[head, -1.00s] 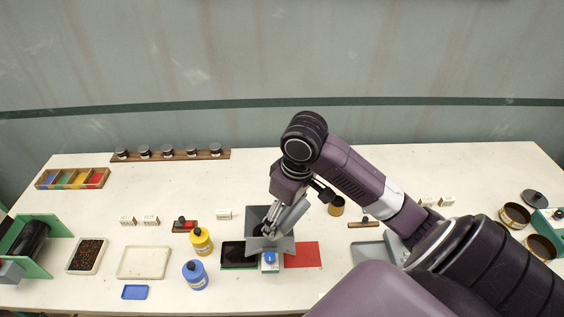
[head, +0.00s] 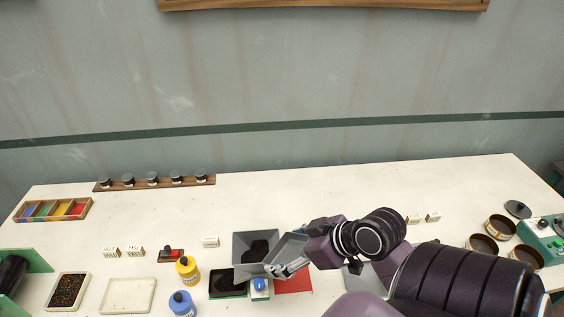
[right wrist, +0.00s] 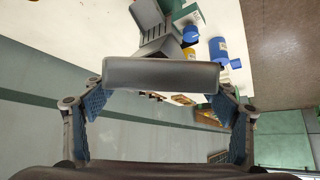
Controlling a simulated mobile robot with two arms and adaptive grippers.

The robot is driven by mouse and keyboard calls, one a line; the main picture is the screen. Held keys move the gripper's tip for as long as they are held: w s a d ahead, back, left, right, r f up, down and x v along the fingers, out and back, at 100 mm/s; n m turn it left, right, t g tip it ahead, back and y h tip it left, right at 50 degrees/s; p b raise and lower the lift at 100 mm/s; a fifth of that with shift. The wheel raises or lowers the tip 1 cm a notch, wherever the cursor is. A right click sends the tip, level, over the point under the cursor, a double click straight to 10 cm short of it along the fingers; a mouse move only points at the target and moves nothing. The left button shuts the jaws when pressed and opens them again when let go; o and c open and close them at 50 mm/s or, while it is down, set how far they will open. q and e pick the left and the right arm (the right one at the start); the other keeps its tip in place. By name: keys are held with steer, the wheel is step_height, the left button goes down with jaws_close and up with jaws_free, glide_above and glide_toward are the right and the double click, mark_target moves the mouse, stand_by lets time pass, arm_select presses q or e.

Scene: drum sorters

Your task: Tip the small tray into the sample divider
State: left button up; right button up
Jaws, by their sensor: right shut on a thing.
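My right gripper (head: 284,268) is shut on the small grey tray (head: 291,246) at the right side of the sample divider. The tray is steeply tilted, its near end by the divider's hopper. The divider's grey hopper (head: 240,243) holds dark granular material. Whether tray and hopper touch, I cannot tell. In the right wrist view the tray (right wrist: 160,74) spans the space between my fingers, and the slotted grey divider (right wrist: 156,32) is beyond it. Whether any material is left in the tray is hidden. My left gripper is not in view.
A black receiving tray (head: 228,281) and a red mat (head: 294,280) flank the divider's base. Sieves (head: 501,228) stand at the right. The table behind the divider is clear.

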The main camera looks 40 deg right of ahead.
steer(key=s+f+t+b, duration=0.1)
steer(key=b, duration=0.1)
steer(key=s+d+f+t+b, duration=0.1)
steer(key=s+b, duration=0.1)
steer(key=shift+s+f+t, duration=0.1)
steer(key=shift+f+t, duration=0.05)
steer(key=shift+t, duration=0.25)
steer(key=s+f+t+y+b, duration=0.1)
steer(key=t+b, duration=0.1)
steer(key=b, duration=0.4)
steer(key=shift+s+d, duration=0.1)
steer(key=shift+s, duration=0.1)
step_height(320, 180, up, 4)
steer(key=p, duration=0.4)
steer(key=shift+w, duration=0.1)
